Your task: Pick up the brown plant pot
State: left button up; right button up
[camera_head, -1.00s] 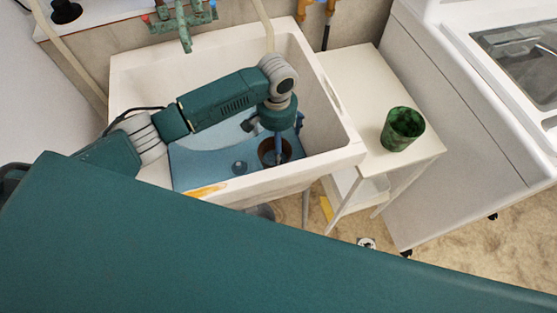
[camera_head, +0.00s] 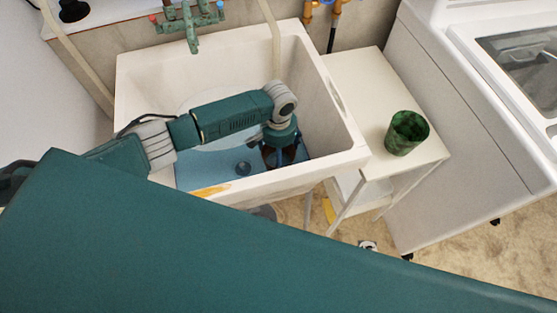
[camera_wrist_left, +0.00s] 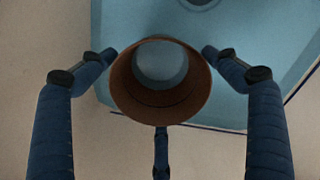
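The brown plant pot (camera_wrist_left: 160,103) stands in the white sink, on its blue floor. The left wrist view looks down into its round mouth, and a pale blue-grey disc shows inside. In the head view only a little of the brown pot (camera_head: 268,156) shows, because my left wrist and fingers cover most of it. My left gripper (camera_wrist_left: 160,62) points down with its blue fingers spread around the pot, two at the sides and one at the near side. The fingertips are close to the pot's wall; I cannot tell whether they touch. My right gripper is not in view.
The sink's walls (camera_head: 345,135) surround my left gripper. A small drain-like disc (camera_head: 243,168) lies left of the pot. A green pot (camera_head: 406,133) stands on a white side table (camera_head: 362,85) to the right. A green tap (camera_head: 192,25) is above the sink's back.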

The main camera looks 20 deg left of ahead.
pick_arm(q)
jog(key=c, duration=0.6)
jog(key=shift+c, duration=0.2)
